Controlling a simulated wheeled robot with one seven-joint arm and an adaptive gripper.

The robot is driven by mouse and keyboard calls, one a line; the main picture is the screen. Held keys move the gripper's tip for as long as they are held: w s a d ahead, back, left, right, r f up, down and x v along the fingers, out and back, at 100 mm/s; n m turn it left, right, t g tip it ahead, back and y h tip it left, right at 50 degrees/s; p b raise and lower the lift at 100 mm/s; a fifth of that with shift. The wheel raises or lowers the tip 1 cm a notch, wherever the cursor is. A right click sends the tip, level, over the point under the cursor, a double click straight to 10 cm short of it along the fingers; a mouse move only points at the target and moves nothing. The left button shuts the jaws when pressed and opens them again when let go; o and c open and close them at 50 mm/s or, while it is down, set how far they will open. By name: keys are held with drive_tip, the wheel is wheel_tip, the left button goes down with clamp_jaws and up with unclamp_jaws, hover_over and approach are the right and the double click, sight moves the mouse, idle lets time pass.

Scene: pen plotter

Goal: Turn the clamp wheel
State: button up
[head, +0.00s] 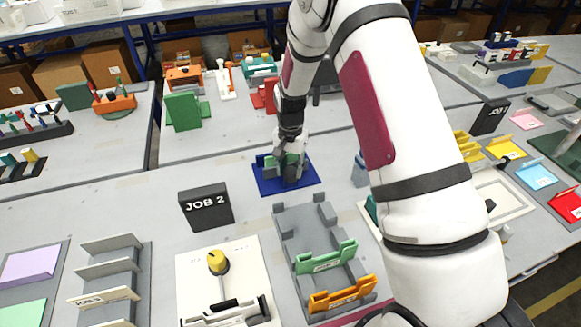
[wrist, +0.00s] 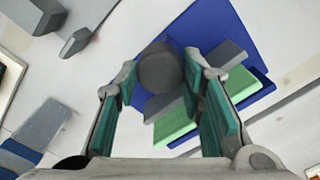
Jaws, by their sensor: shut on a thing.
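A round dark grey wheel (wrist: 160,70) sits on a blue base in the wrist view. I take it to be the clamp wheel. My gripper (wrist: 160,78) has its two teal-padded fingers on either side of the wheel and is shut on it. In the head view my gripper (head: 287,158) reaches down from above onto the blue base (head: 267,187). There the fingers and arm largely hide the wheel. A green block (wrist: 176,124) lies on the base beside the wheel, next to a grey block (wrist: 228,57).
A black "JOB 2" sign (head: 206,207) stands left in front of the base. A grey fixture with a green holder (head: 326,258) and an orange holder (head: 343,294) is nearer. A yellow knob (head: 218,262) stands on a cream plate. Bare table lies left of the base.

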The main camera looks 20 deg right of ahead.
sight(290, 170)
drive_tip(key=shift+n, duration=0.3)
drive_tip(key=n+b, duration=0.1)
drive_tip(key=n, duration=0.3)
drive_tip(key=shift+n, duration=0.3)
drive_tip(key=n+b, duration=0.1)
drive_tip(key=n, duration=0.4)
drive_tip(key=shift+n, duration=0.4)
drive_tip(key=o, duration=1.1)
drive_tip(key=shift+o, duration=0.2)
drive_tip(key=shift+r, duration=0.1)
wheel_tip(290, 170, up, 12)
